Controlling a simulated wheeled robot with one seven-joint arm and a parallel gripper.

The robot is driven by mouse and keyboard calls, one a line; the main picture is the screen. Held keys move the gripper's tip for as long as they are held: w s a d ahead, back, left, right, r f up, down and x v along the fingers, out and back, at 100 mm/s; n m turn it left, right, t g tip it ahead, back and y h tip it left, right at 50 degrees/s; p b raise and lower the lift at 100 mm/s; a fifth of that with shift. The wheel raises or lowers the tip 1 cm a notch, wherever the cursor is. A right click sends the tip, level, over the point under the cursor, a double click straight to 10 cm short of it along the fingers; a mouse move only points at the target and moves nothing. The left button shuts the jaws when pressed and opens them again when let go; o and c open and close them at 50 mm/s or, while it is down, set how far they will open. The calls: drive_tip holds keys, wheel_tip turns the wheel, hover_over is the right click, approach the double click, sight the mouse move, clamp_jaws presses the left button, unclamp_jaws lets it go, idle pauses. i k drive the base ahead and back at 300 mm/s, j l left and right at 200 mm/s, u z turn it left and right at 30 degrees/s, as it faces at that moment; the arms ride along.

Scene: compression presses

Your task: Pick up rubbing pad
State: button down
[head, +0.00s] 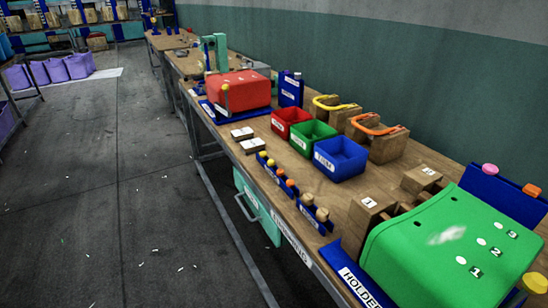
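My gripper is not in the head view. No object here is plainly marked as a rubbing pad, and I cannot tell which one it is. Two small flat blocks with white tops lie near the bench's front edge, a farther block (242,133) and a nearer block (252,145). Two wooden blocks stand near the wall, one with a yellow handle-like piece (334,103) and one with an orange handle-like piece (377,126) on top.
The long wooden bench (222,116) carries a red box (239,90), red, green and blue bins (341,158), blue racks with small knobs (277,175), and a large green numbered cover (450,250). The grey floor (120,190) left of it is open. Purple crates (62,68) stand far left.

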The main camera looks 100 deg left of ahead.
sight(252, 146)
drive_tip(key=u, duration=2.55)
